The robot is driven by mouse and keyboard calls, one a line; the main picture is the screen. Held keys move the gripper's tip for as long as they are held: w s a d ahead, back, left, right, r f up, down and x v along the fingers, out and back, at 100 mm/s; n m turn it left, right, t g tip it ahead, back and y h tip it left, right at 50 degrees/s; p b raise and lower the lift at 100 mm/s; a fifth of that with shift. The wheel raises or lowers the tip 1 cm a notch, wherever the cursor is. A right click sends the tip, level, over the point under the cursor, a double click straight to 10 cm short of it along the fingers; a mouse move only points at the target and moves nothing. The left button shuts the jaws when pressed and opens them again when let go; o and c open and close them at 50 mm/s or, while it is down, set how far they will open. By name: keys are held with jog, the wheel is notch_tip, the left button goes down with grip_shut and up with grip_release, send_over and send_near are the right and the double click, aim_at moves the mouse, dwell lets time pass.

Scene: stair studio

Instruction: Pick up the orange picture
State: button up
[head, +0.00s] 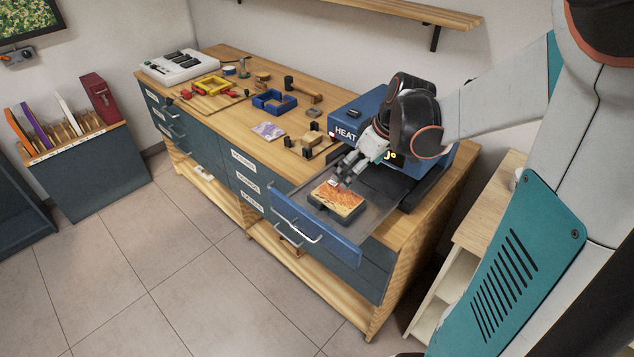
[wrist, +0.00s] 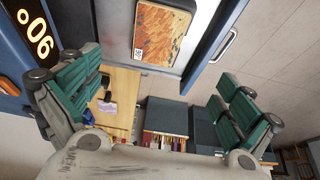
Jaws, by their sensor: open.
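The orange picture (head: 338,199) is a small flat panel with an orange and yellow print and a dark edge. It lies on the pulled-out tray (head: 375,212) of the blue heat press (head: 345,122). In the wrist view the orange picture (wrist: 162,36) shows at the top, with a small black-and-white code label at its corner. My gripper (head: 347,168) is above the picture's far edge, apart from it as far as I can tell. In the wrist view my gripper (wrist: 160,98) has its fingers wide apart with nothing between them.
The tray's blue front with a handle (head: 296,226) sticks out past the bench. Small black stands (head: 311,142), a patterned purple tile (head: 268,131), a blue frame (head: 274,101) and a mallet (head: 303,91) lie left of the press. A file rack (head: 67,135) stands far left.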

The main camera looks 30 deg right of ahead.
jog(key=b, duration=0.2)
send_near(337, 196)
jog(key=shift+x, duration=1.2)
jog(key=b+x, duration=0.2)
jog(key=x, duration=0.3)
jog(key=shift+w+b, duration=0.1)
jog(key=shift+b, duration=0.3)
jog(key=c, duration=1.3)
jog(key=shift+o, duration=0.2)
